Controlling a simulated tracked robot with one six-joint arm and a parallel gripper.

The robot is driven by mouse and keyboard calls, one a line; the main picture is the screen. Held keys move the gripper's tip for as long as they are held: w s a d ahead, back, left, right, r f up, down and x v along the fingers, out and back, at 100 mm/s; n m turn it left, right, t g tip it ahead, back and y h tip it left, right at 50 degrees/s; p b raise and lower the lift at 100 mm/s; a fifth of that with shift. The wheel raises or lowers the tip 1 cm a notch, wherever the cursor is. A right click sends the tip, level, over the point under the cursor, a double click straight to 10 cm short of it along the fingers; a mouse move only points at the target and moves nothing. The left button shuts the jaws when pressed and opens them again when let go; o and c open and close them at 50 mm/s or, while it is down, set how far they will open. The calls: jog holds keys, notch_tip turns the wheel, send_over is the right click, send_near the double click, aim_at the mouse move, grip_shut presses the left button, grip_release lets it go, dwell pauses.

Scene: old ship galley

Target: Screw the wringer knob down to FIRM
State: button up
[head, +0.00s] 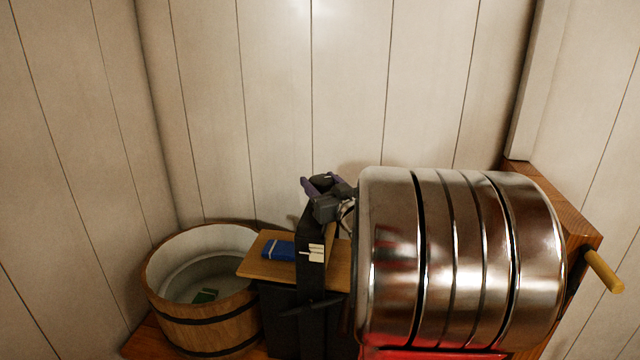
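The wringer's dark upright post (312,235) stands at the middle of the head view. It carries a small pale marked plate (316,253) with a thin pointer; the marks are too small to read. My gripper (322,186), dark grey with purplish parts, is at the top of this post. The wringer knob cannot be made out; the gripper seems to cover it. I cannot tell whether the fingers are touching or closed on it. The rollers are hidden behind a large shiny cylinder in the foreground.
A wooden tub (205,318) with dark hoops stands left, with something green (205,296) inside. A wooden board (258,268) beside the post bears a folded blue item (279,250). A wooden crank handle (603,272) sticks out at right. Plank walls close in behind.

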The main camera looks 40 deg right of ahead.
jog(key=c, duration=0.5)
jog(key=shift+a+m+g+h, duration=0.1)
jog(key=shift+m+g+h, duration=1.1)
jog(key=shift+m+h, duration=0.85)
jog(key=shift+m+g+h, duration=1.45)
jog(key=shift+g+h, duration=0.55)
jog(key=shift+h, duration=0.35)
jog(key=o, duration=1)
jog(key=v, duration=1.3)
jog(key=shift+s+a, duration=0.2)
jog(key=shift+s, duration=0.15)
